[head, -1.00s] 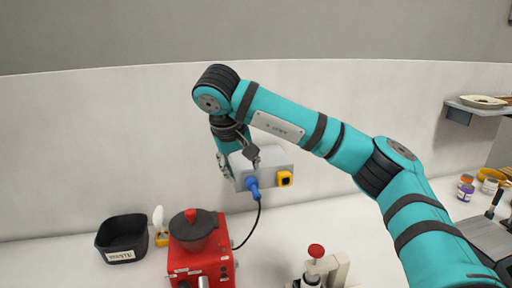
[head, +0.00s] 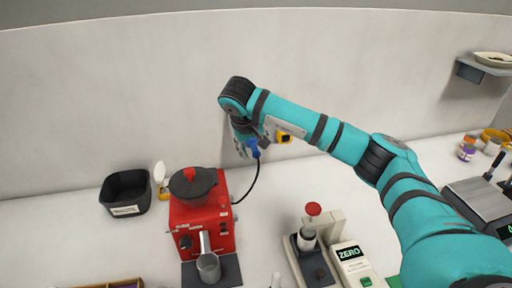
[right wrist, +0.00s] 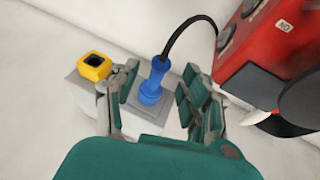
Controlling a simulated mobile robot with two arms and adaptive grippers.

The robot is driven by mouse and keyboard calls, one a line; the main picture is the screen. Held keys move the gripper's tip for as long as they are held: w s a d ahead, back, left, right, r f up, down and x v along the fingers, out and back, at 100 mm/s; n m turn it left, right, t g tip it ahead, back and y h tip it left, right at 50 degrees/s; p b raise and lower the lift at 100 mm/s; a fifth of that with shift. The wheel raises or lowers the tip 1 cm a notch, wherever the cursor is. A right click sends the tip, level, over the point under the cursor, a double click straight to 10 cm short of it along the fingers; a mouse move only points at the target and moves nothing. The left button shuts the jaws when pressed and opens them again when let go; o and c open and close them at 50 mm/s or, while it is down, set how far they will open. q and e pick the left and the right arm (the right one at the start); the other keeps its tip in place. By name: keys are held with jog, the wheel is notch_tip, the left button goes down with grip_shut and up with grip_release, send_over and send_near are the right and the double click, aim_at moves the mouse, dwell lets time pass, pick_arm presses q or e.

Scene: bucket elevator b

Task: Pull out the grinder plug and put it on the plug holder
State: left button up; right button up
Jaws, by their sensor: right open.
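The blue grinder plug (right wrist: 152,82) stands in the top of a pale socket box (right wrist: 147,115) in the right wrist view, its black cable curving up toward the red grinder. In the head view the plug (head: 253,149) shows just below my right gripper (head: 246,142). My right gripper (right wrist: 161,78) is open, one finger on each side of the plug, with a visible gap on the right side. The yellow plug holder (right wrist: 94,66), with a dark square opening, sits beside the plug; it also shows in the head view (head: 284,137). My left gripper is out of view.
The red grinder (head: 202,225) stands on the counter below the socket. A black bin (head: 126,194) is to its left. The wall rises behind.

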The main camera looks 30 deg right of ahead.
aim_at(256, 152)
jog(key=x, duration=0.3)
jog(key=shift+p, duration=0.4)
jog(key=shift+w+f, duration=0.15)
jog(key=shift+f, duration=0.2)
jog(key=c, duration=0.8)
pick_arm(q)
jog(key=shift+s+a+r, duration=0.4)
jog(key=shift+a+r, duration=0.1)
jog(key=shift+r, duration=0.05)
pick_arm(e)
grip_shut()
